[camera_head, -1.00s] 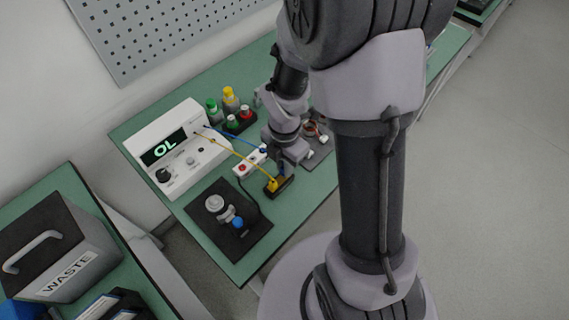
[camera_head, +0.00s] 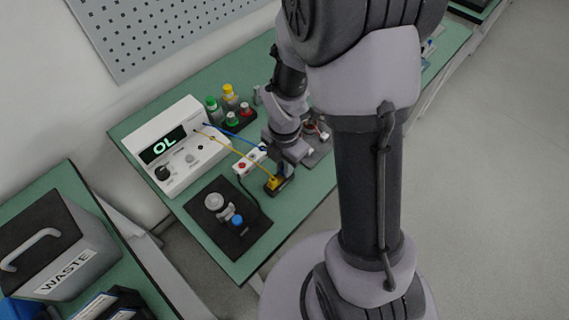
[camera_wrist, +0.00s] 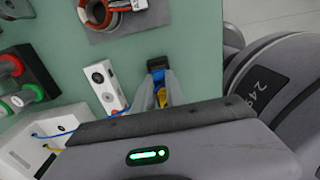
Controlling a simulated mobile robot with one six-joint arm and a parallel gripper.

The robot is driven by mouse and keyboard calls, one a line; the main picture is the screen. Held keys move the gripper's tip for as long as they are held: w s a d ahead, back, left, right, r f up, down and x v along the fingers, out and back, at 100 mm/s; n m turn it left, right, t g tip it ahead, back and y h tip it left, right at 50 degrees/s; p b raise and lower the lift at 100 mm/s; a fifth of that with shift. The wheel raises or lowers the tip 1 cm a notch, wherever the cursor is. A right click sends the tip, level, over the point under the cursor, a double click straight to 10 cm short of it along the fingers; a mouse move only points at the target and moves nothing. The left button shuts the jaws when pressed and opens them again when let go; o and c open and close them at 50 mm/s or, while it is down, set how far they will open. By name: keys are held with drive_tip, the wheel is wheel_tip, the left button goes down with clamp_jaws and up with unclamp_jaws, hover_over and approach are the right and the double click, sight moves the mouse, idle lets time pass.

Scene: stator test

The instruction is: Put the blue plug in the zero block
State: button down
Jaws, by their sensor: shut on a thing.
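The black block (camera_head: 284,187), which I take for the zero block, lies near the table's front edge with a yellow plug (camera_head: 273,183) at its left end. My gripper (camera_wrist: 160,92) is shut on the blue plug (camera_wrist: 158,77), close over the black block, whose end (camera_wrist: 156,63) shows just beyond the fingertips in the wrist view. The yellow plug (camera_wrist: 161,97) shows between the fingers, nearer the camera. My gripper hides the plug's lower end, so I cannot tell whether it is inside the block. The blue lead (camera_head: 232,136) runs back to the white meter (camera_head: 190,175).
A white box with a red socket (camera_head: 250,161) is left of the black block. A dark plate with a blue knob (camera_head: 222,240) stands at the front left. A coil fixture (camera_wrist: 113,8) is beyond my gripper.

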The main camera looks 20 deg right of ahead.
drive_tip(key=shift+f, duration=0.25)
drive_tip(key=c, duration=1.3)
unclamp_jaws()
wheel_tip(320, 180, up, 18)
drive_tip(key=p, duration=0.7)
drive_tip(key=shift+f, duration=0.25)
drive_tip(key=s+a+r+m+t+y+b, duration=0.1)
drive_tip(key=s+a+r+m+t+b, duration=0.2)
drive_tip(key=m, duration=1)
drive_tip(key=s+a+r+m+t+y+b, duration=0.1)
drive_tip(key=s+a+r+m+t+b, duration=0.1)
drive_tip(key=s+m, duration=0.6)
wheel_tip(320, 180, up, 4)
drive_tip(key=a+m+b, duration=0.1)
drive_tip(key=a+m, duration=0.1)
drive_tip(key=m, duration=0.4)
drive_tip(key=shift+s+a+t, duration=0.25)
drive_tip(key=shift+s+t, duration=0.05)
drive_tip(key=shift+t, duration=0.1)
